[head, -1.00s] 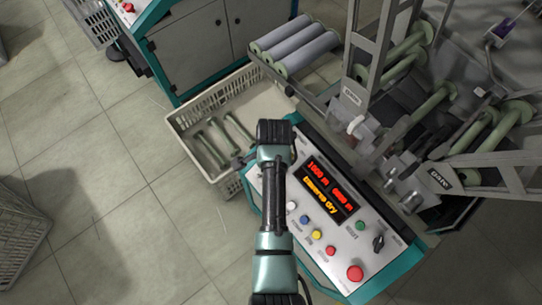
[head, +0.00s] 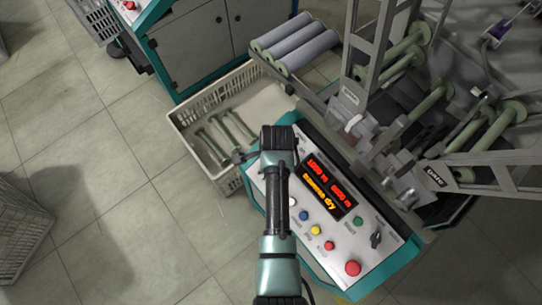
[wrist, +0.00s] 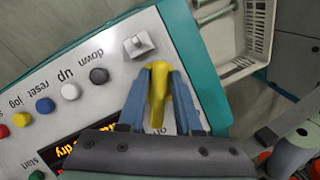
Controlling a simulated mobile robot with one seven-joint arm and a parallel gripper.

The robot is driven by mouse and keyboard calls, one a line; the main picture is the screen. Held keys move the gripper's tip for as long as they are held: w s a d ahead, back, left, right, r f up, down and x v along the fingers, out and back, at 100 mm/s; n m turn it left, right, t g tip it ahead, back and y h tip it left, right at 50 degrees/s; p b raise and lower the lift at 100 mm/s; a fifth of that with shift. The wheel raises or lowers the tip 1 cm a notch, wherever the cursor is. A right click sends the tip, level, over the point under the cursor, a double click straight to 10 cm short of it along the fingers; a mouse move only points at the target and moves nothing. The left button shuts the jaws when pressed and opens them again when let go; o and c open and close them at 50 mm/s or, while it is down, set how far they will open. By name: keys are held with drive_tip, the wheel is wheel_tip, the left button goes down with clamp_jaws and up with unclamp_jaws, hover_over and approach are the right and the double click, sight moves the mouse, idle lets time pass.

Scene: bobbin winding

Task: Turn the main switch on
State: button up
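The yellow lever of the main switch (wrist: 158,88) stands on the pale control panel (wrist: 100,70), near its teal edge in the wrist view. My gripper (wrist: 162,78) has its two blue fingers on either side of this lever, and they look closed against it. Part of a label shows below the lever, mostly hidden by the fingers. In the head view, my gripper and the switch are hidden behind my arm at the far left end of the control panel (head: 379,268).
A small square metal part (wrist: 138,43) is beside the lever. Several coloured buttons, including a dark one (wrist: 98,76), and a lit display (head: 327,187) are on the panel. A white crate (head: 184,136) with green bobbins stands beside the machine.

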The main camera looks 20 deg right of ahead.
drive_tip(key=shift+o, duration=1.1)
drive_tip(key=shift+a+r, duration=0.1)
drive_tip(key=p+v, duration=0.2)
drive_tip(key=v, duration=1)
drive_tip(key=shift+r, duration=0.35)
drive_tip(key=shift+r+p, duration=0.1)
drive_tip(key=shift+p, duration=0.2)
